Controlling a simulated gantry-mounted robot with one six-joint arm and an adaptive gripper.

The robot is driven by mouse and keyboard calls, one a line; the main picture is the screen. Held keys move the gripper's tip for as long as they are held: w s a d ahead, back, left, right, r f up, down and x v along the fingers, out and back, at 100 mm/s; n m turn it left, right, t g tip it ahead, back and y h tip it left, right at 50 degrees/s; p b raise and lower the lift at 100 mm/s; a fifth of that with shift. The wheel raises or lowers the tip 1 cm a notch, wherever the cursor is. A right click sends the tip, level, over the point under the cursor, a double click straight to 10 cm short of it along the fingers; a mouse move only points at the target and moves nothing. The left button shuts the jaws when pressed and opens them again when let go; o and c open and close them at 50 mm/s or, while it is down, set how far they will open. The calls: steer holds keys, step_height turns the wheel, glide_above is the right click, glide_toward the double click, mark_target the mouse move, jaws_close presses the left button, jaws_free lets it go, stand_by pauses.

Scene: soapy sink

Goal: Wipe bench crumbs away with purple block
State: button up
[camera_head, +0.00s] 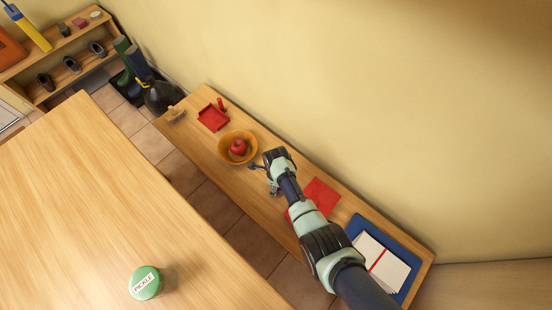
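The wooden bench (199,148) runs diagonally along the wall. My gripper (262,179) is over the bench's middle, just to the lower right of a bowl. Its two fingers look spread apart, and I see nothing between them. I see no purple block in this view; my arm hides part of the bench. Crumbs cannot be made out at this size.
On the bench are an orange bowl (226,154) holding a red apple (238,147), a red dustpan (212,118), a brush (176,113), a red cloth (322,194) and an open notebook (391,262). A green-lidded pickle jar (145,282) stands on the near table (90,200).

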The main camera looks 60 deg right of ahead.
steer(key=r+p, duration=0.2)
steer(key=r, duration=0.1)
steer(key=shift+s+d, duration=0.15)
steer(key=shift+d, duration=0.2)
steer(key=shift+a+r+p, duration=0.15)
steer(key=shift+r+p, duration=0.25)
steer(key=shift+p, duration=0.1)
steer(key=shift+r+p, duration=0.75)
steer(key=shift+r, duration=0.05)
step_height(320, 180, up, 3)
steer(key=p, duration=0.3)
